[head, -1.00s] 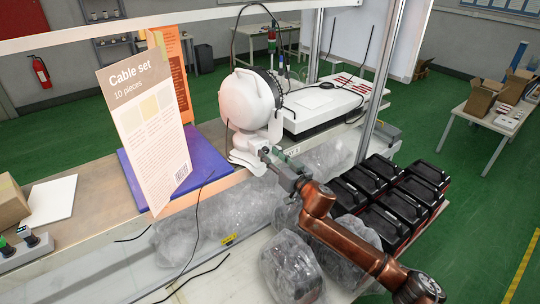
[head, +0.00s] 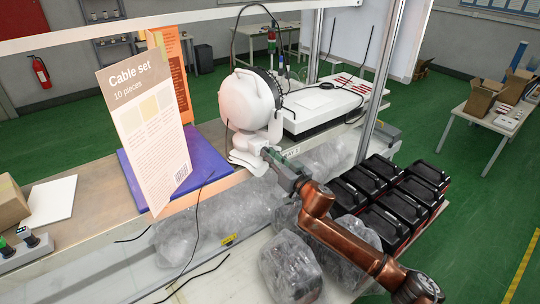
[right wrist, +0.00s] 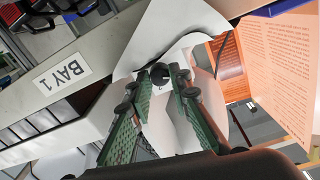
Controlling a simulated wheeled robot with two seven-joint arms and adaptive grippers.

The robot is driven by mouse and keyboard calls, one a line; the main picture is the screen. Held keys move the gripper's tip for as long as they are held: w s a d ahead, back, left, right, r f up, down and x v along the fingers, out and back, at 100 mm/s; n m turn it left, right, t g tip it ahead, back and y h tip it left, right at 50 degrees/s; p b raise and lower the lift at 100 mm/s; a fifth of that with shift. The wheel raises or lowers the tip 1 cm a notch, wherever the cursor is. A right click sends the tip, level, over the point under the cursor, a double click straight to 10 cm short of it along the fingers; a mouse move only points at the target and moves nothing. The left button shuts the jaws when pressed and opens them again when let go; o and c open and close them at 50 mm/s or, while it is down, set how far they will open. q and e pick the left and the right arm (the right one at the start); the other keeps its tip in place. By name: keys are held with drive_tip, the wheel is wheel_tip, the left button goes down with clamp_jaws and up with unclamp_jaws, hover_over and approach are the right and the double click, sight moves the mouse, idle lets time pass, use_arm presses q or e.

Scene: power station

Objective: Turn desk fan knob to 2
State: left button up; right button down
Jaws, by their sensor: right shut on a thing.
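The white desk fan (head: 250,100) stands on the bench, its round head turned away to the back and its base (head: 247,163) at the bench's front edge. My right gripper (head: 272,155) reaches in from the lower right to the fan's base. In the right wrist view my right gripper (right wrist: 162,85) has its two green fingers around the small dark knob (right wrist: 160,74) on the white base, shut on it. The knob's setting is too small to read for certain. My left gripper is not in view.
A Cable set card (head: 148,125) stands left of the fan on a blue mat (head: 128,178). A white device (head: 325,105) is right of the fan. A BAY 1 label (right wrist: 62,77) is close by.

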use_arm(q)
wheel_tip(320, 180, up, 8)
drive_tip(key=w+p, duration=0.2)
drive_tip(key=p, duration=0.6)
use_arm(e)
drive_tip(key=m, duration=0.5)
drive_tip(key=shift+m, duration=0.3)
drive_tip(key=c, duration=1.8)
unclamp_jaws()
drive_tip(key=shift+d, duration=0.1)
drive_tip(key=shift+o, duration=0.2)
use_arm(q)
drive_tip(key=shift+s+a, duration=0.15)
use_arm(e)
drive_tip(key=v, duration=0.8)
drive_tip(key=shift+r, duration=0.15)
